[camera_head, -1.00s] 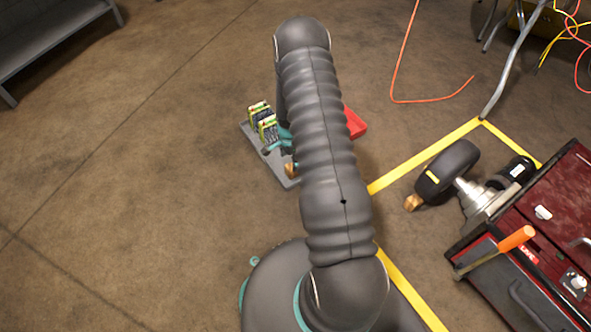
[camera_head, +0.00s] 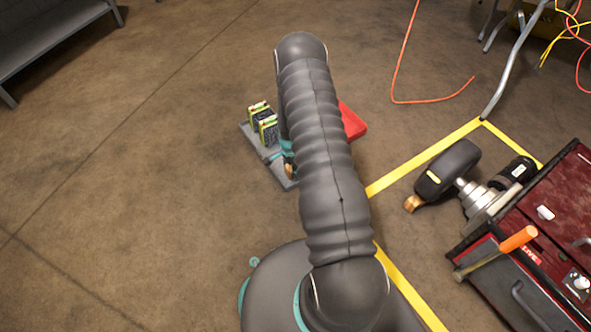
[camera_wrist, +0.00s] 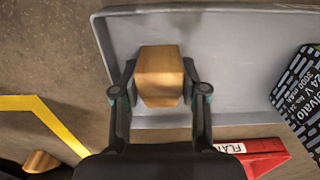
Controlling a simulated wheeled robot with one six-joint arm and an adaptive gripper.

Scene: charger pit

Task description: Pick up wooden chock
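A wooden chock (camera_wrist: 159,72) sits between the fingertips of my gripper (camera_wrist: 160,78) in the wrist view. The fingertips lie close against its left and right sides, and my gripper looks shut on it. The chock is over the grey tray (camera_wrist: 235,45); I cannot tell whether it touches the tray's floor. In the head view a bit of the chock (camera_head: 288,170) shows beside my arm, which hides most of my gripper. A second wooden chock (camera_head: 412,203) is on the floor by the black wheel; it also shows at the wrist view's lower left (camera_wrist: 40,161).
Battery packs (camera_head: 264,122) stand on the tray's left part. A red bin (camera_head: 352,122) is just beyond my arm. Yellow floor tape (camera_head: 420,160), a black wheel (camera_head: 447,167) and a dark red tool cart (camera_head: 540,225) are at right. The floor at left is clear.

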